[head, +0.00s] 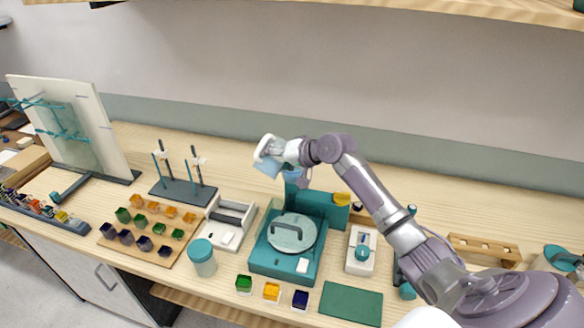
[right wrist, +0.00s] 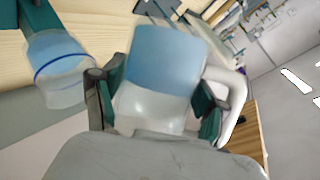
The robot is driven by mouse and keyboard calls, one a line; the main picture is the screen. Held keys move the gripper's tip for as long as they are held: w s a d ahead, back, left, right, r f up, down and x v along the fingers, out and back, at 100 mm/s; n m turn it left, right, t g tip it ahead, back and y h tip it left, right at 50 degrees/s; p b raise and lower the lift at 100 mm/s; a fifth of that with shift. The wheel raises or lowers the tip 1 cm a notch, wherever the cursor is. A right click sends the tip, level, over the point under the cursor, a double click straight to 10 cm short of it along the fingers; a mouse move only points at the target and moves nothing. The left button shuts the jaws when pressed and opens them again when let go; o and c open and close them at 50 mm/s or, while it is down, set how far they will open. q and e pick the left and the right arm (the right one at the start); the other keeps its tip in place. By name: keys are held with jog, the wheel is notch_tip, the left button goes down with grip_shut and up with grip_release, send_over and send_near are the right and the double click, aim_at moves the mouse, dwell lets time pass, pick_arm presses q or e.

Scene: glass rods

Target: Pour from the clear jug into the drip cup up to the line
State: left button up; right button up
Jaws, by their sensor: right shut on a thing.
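The clear jug (head: 268,162), with blue liquid and a pale handle, is held tilted above the bench in the head view. My right gripper (head: 289,152) is shut on it. In the right wrist view the jug (right wrist: 165,72) sits between the two fingers of my right gripper (right wrist: 155,105). The drip cup (right wrist: 58,72), clear with a dark blue line, stands apart beside the jug there. It holds pale blue liquid reaching close to the line. My left gripper is out of view.
A teal machine with a round grey lid (head: 291,233) stands below the gripper. A dark stand with rods (head: 183,190), colored glass blocks on a board (head: 145,230) and a teal-lidded jar (head: 202,262) are to the left. A green mat (head: 350,304) lies in front.

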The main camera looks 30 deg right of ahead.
jog(key=shift+r, duration=0.1)
jog(key=shift+r+p, duration=0.1)
jog(key=shift+p, duration=0.2)
jog(key=shift+r, duration=0.1)
dwell(0.7)
jog(key=shift+m+p, duration=0.3)
jog(key=shift+p, duration=0.05)
jog(key=shift+r+y, duration=0.2)
jog(key=shift+y, duration=0.1)
dwell(0.3)
jog(key=shift+d+r+m+y+p, duration=0.15)
jog(key=shift+r+m+y+p, duration=0.3)
jog(key=shift+p, duration=0.25)
dwell(2.1)
